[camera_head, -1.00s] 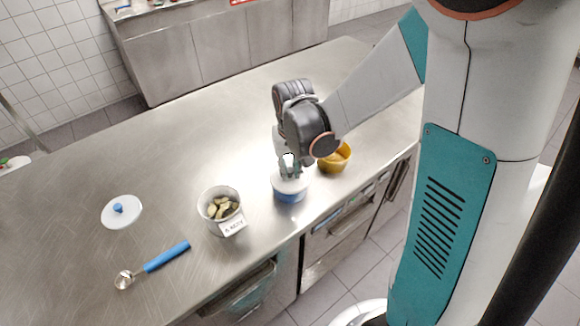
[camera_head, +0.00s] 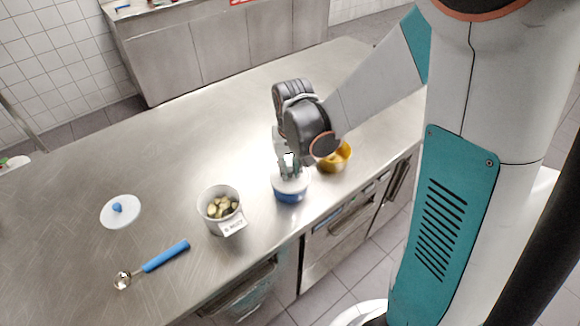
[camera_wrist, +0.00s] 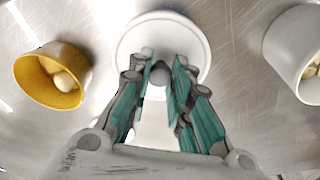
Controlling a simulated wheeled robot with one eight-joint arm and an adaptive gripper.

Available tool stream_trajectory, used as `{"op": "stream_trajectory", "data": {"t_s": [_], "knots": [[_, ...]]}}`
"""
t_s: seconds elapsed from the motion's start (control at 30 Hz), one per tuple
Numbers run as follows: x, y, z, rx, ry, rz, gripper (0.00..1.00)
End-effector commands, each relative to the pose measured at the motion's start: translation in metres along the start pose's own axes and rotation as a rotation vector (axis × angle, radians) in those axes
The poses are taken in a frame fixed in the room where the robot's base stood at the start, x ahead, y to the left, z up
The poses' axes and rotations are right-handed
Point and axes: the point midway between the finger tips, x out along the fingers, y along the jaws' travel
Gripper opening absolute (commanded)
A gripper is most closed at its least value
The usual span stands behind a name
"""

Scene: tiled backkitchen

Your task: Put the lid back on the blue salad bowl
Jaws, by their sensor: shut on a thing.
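The blue bowl (camera_head: 291,197) stands near the front edge of the steel counter. A white lid (camera_head: 291,184) is over its top; I cannot tell whether it rests fully on the rim. In the wrist view this round lid (camera_wrist: 135,38) has a grey knob (camera_wrist: 160,76). My gripper (camera_head: 289,172) points down above the bowl, its fingers shut on the knob; it also shows in the wrist view (camera_wrist: 161,84). Another white lid (camera_head: 132,213), with a blue knob, lies flat on the counter at the left. In the wrist view the bowl is hidden under the lid.
A white tub (camera_head: 209,200) with a label and greenish pieces stands left of the bowl. A yellow bowl (camera_head: 336,165) with contents stands close on the right. A blue-handled scoop (camera_head: 166,256) lies front left. The counter behind is clear.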

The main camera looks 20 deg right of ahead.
Motion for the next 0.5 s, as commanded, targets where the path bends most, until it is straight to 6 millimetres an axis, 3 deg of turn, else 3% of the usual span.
{"op": "stream_trajectory", "data": {"t_s": [0.17, 0.2, 0.3, 0.5], "knots": [[-0.0001, 0.0, 0.0, 0.0, 0.0, 0.0, 0.04], [-0.0001, 0.0, 0.0, 0.0, 0.0, 0.0, 0.23], [-0.0001, 0.0, 0.0, 0.0, 0.0, 0.0, 0.42], [-0.0001, 0.0, 0.0, 0.0, 0.0, 0.0, 0.42]]}}
